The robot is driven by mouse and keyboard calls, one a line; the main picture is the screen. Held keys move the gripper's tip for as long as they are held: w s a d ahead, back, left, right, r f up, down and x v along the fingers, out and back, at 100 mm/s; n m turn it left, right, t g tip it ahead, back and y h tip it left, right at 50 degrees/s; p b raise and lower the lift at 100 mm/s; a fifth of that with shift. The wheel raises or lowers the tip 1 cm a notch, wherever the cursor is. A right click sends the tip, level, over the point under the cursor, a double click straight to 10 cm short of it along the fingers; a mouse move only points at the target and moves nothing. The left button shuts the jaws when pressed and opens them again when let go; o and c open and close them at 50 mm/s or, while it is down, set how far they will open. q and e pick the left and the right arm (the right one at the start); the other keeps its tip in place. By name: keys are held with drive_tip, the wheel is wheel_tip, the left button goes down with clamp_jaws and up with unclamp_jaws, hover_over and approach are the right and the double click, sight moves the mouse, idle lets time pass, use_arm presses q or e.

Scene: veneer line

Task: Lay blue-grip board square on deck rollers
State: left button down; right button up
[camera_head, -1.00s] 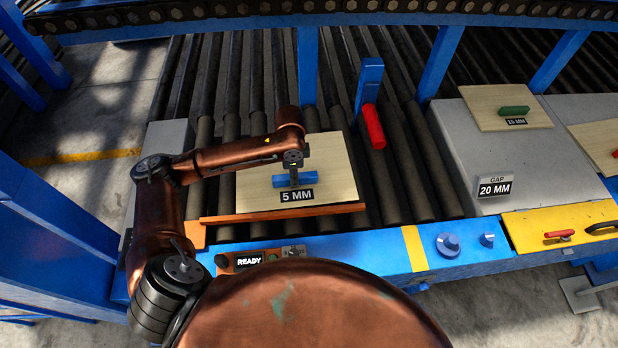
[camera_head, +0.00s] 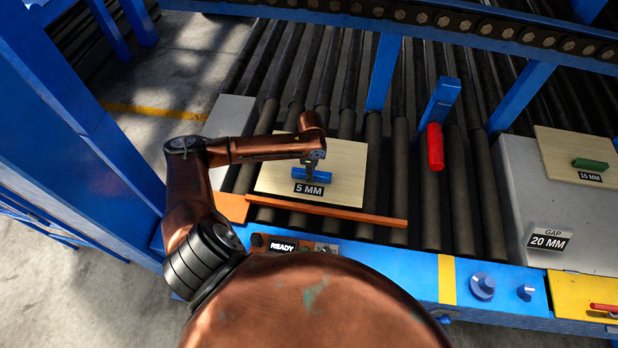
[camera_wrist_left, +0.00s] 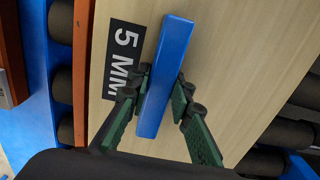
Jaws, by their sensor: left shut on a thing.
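The blue-grip board (camera_head: 342,168) is a pale wooden sheet with a "5 MM" label, lying on or just over the deck rollers (camera_head: 372,160) behind an orange bar (camera_head: 340,213). I cannot tell whether it touches the rollers. Its edge looks close to parallel with the bar. My left gripper (camera_head: 312,172) is above the board and shut on its blue grip (camera_head: 330,180). In the left wrist view the green fingers sit on both sides of the blue grip (camera_wrist_left: 166,75). My right gripper is not in view.
A red handle (camera_head: 435,147) stands by a blue post right of the board. A blue front rail (camera_head: 400,280) carries knobs and a "READY" display (camera_head: 283,247).

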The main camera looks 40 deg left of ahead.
use_arm(q)
drive_tip(key=shift+a+f, duration=0.35)
drive_tip(key=shift+f, duration=1.65)
drive_tip(key=c, duration=1.7)
unclamp_jaws()
drive_tip(key=shift+f, duration=0.1)
drive_tip(key=shift+c, duration=0.2)
wheel_tip(320, 180, up, 12)
drive_tip(key=shift+r, duration=0.1)
